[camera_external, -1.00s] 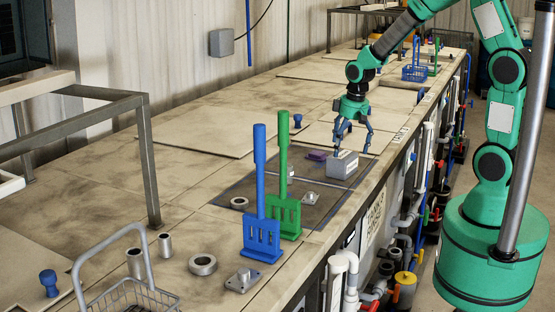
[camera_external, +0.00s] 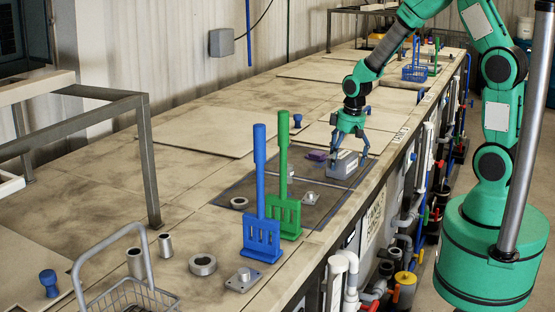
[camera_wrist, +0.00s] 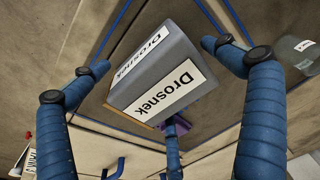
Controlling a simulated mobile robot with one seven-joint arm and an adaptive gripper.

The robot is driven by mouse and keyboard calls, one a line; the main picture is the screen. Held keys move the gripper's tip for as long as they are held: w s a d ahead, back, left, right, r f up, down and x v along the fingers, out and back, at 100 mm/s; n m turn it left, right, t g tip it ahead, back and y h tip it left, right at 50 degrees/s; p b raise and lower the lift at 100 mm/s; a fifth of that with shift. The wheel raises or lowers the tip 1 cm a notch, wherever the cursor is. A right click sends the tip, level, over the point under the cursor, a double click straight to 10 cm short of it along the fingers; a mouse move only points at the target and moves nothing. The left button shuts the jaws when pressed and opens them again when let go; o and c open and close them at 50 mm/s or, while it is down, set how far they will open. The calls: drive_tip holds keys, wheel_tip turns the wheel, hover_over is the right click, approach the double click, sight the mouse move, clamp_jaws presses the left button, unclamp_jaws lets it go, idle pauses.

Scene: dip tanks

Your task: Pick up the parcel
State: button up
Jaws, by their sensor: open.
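The parcel (camera_external: 344,165) is a grey box on the dark panel of the counter top. In the wrist view the parcel (camera_wrist: 160,70) shows white labels reading "Drosnek" on two faces. My gripper (camera_external: 347,156) is directly over the parcel, pointing down, with its blue fingers spread around it. In the wrist view my gripper (camera_wrist: 160,80) is open, with fingers to the left, right and below the parcel. Gaps show between the side fingers and the parcel. Exact contact at the lower finger cannot be told.
A purple object (camera_external: 317,155) lies just left of the parcel; it also shows in the wrist view (camera_wrist: 177,126). Green (camera_external: 283,180) and blue (camera_external: 260,200) upright racks stand nearer the camera. A small metal fitting (camera_external: 310,198) and a ring (camera_external: 239,203) lie on the panel.

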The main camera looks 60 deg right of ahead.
sight(342, 154)
drive_tip(key=shift+c, duration=0.5)
drive_tip(key=c, duration=1.5)
drive_tip(key=shift+o, duration=0.2)
drive_tip(key=shift+r, duration=0.15)
drive_tip(key=shift+r, duration=0.2)
drive_tip(key=c, duration=0.4)
drive_tip(key=shift+o, duration=0.2)
drive_tip(key=shift+r, duration=0.35)
wheel_tip(342, 154, up, 2)
drive_tip(key=shift+w+r, duration=0.1)
drive_tip(key=s+a+r, duration=0.1)
drive_tip(key=s+a, duration=0.3)
drive_tip(key=s, duration=1.1)
drive_tip(key=shift+s+r, duration=0.2)
drive_tip(key=shift+s, duration=0.1)
